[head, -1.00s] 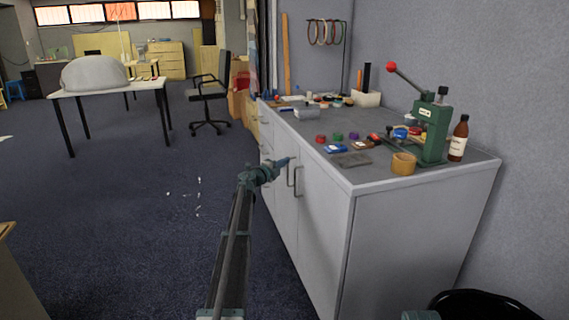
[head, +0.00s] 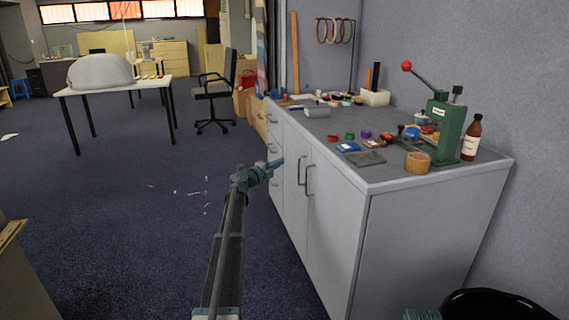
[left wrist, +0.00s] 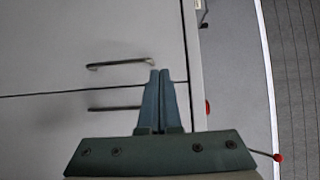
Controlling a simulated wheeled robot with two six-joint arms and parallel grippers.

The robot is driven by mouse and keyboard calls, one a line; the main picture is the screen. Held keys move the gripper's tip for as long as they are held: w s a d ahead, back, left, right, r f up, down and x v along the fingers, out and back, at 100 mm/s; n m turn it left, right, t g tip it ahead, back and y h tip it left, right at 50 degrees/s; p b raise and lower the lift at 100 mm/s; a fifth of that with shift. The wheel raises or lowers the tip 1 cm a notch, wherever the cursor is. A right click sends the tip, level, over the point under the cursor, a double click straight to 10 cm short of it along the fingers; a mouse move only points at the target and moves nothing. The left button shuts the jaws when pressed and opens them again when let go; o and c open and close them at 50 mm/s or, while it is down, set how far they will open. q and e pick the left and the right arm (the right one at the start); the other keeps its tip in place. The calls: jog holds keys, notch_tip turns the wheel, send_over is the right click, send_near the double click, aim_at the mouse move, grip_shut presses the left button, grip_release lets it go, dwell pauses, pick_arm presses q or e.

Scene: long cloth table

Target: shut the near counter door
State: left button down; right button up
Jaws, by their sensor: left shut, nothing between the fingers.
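The near counter door (head: 335,225) is the grey panel at the counter's front right corner, with a dark bar handle (head: 308,180). It looks flush with the door beside it (head: 294,205); I see no clear gap. My left gripper (head: 278,162) is shut and empty, in front of the doors and left of the handles in the head view. In the left wrist view the shut fingers (left wrist: 162,100) overlap the thin seam between the doors, beside the two handles (left wrist: 120,64). I cannot tell whether they touch a door. My right gripper's fingers are not in view.
The counter top (head: 385,180) holds a green press (head: 448,130), a brown bottle (head: 472,138), a wooden cup (head: 417,162) and small coloured items. A black bin (head: 495,303) stands at the lower right. The carpet (head: 130,215) left of the counter is mostly clear.

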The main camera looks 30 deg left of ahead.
pick_arm(q)
jog(key=s+a, duration=0.4)
jog(key=shift+s+a, duration=0.3)
jog(key=shift+s, duration=0.05)
